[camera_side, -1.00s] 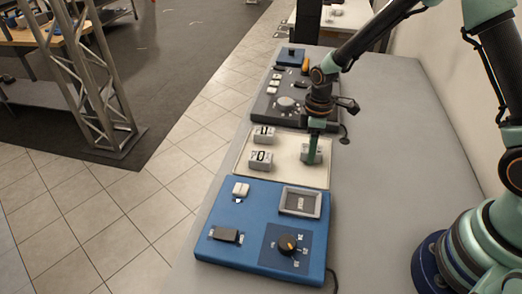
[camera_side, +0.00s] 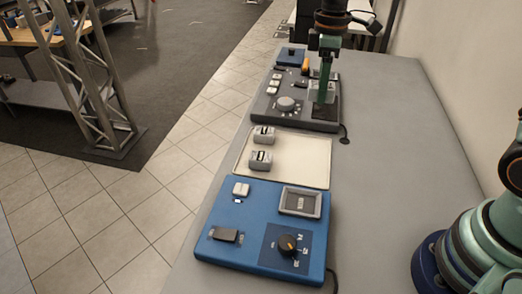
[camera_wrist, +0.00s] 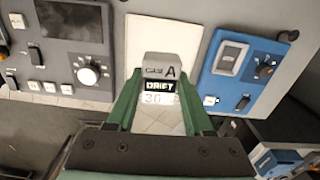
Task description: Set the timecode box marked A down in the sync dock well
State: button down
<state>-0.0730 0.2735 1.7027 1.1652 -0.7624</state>
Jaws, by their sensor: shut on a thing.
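The grey timecode box marked A (camera_wrist: 160,66) is between the green fingers of my gripper (camera_wrist: 160,78) in the wrist view. Its top reads A, with a DRIFT label and a number display on its face. In the side view my gripper (camera_side: 323,90) holds the box (camera_side: 317,91) up off the tray, its fingers partly covering it. The blue dock (camera_side: 262,225) lies nearest the side camera. Its grey-framed rectangular well (camera_side: 302,202) has a dark floor with a light label, and no box stands in it. The well also shows in the wrist view (camera_wrist: 230,58).
Two other grey boxes (camera_side: 263,134) (camera_side: 260,159) stand on the left of the cream tray (camera_side: 305,158). A dark console (camera_side: 270,112) with a knob lies beyond the tray. The blue dock carries a knob (camera_side: 288,244) and switches. Bare table is on the right.

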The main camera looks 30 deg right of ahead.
jog(key=shift+r, duration=0.65)
jog(key=s+a+f, duration=0.5)
jog(key=a, duration=0.2)
send_over(301, 203)
jog(key=shift+m, duration=0.3)
notch_tip(301, 203, down, 6)
jog(key=shift+a+r, duration=0.1)
jog(key=shift+r, duration=0.1)
jog(key=shift+f, duration=2.55)
jog(key=shift+f, duration=0.1)
jog(key=shift+r, duration=0.35)
jog(key=shift+f, duration=0.55)
dwell(0.3)
